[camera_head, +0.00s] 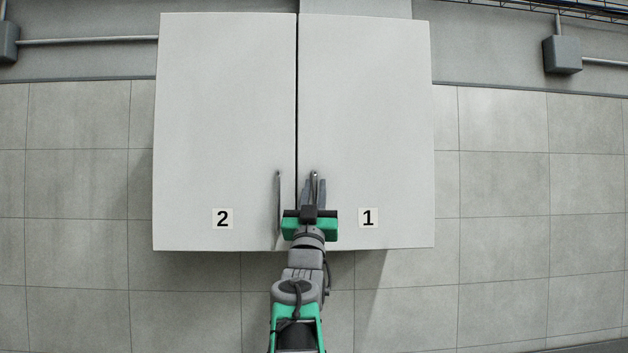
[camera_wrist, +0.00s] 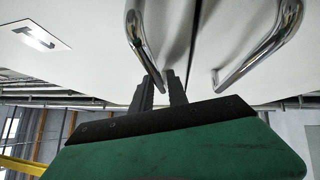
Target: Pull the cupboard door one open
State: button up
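Cupboard door one (camera_head: 375,110) is the right-hand pale door in the head view, marked with a black "1" label (camera_head: 368,218). It looks shut, level with the door beside it. Its metal bar handle (camera_head: 314,178) is upright near the inner lower edge; in the wrist view this handle (camera_wrist: 141,40) is the left one. My gripper (camera_head: 314,190) is at this handle, with its fingers apart, one on each side of the bar. In the wrist view the fingertips (camera_wrist: 160,80) show a gap with the handle's end between them. Firm contact is not visible.
Cupboard door two (camera_head: 225,110) is on the left, marked "2", with its own handle (camera_head: 278,200) close to my gripper; that handle also shows in the wrist view (camera_wrist: 262,48). The tiled wall (camera_head: 510,200) around the cupboard is clear. Grey boxes with pipes sit higher up.

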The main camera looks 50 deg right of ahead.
jog(key=shift+w+d+r, duration=0.1)
jog(key=shift+c, duration=0.4)
grip_shut()
dwell(1.0)
